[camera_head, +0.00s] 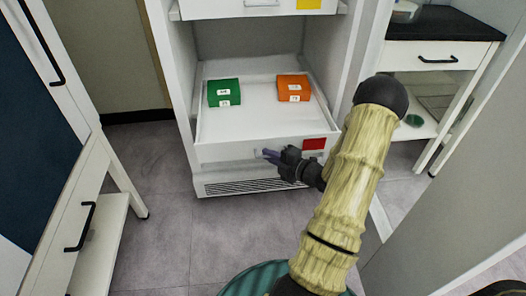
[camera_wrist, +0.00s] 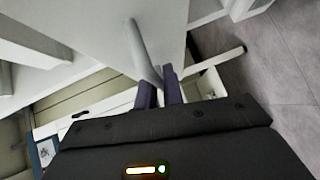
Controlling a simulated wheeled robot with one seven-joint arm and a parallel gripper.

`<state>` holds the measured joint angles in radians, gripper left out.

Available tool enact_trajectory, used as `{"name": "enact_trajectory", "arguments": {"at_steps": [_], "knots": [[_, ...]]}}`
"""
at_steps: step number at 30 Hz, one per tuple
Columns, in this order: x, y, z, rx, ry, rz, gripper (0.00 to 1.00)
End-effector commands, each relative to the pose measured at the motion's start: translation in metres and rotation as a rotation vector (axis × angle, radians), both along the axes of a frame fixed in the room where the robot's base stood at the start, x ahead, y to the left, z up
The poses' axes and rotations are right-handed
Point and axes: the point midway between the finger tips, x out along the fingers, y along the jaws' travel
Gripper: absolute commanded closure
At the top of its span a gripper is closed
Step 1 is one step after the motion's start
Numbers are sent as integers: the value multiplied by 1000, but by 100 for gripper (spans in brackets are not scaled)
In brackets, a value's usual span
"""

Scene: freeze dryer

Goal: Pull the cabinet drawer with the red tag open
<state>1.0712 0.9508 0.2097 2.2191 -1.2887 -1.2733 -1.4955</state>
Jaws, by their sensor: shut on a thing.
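The white drawer (camera_head: 220,152) with the red tag (camera_head: 314,143) on the right of its front is low in the white cabinet. It stands pulled out, with its inside floor showing. My gripper (camera_head: 268,154) is at the middle of the drawer front, left of the red tag. In the wrist view, the purple fingers of my gripper (camera_wrist: 160,90) are shut on the grey curved handle (camera_wrist: 143,50). In the head view the handle is mostly hidden behind my gripper.
A green box (camera_head: 223,93) and an orange box (camera_head: 293,88) lie in the drawer. A drawer with a yellow tag (camera_head: 309,3) is above. White furniture with black handles (camera_head: 80,226) stands at left, and a black-topped bench (camera_head: 440,24) at right.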

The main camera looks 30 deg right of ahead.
Motion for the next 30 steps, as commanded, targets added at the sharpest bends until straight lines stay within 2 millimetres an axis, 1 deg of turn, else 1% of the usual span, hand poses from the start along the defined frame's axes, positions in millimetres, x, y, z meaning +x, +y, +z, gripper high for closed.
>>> {"name": "enact_trajectory", "arguments": {"at_steps": [2, 11, 12, 14, 15, 25, 28, 30], "knots": [[-3, -2, -1, -1, 4, -5, 100], [-3, -2, -1, -1, 4, -5, 100], [-3, -2, -1, -1, 4, -5, 83], [-2, -2, -1, -2, 3, -4, 71], [-2, -1, -1, -1, 2, -4, 70], [-4, -2, 0, -1, 1, -2, 70], [-11, -5, 1, -1, 1, -3, 70], [-19, -8, 3, -1, 1, -3, 70]]}}
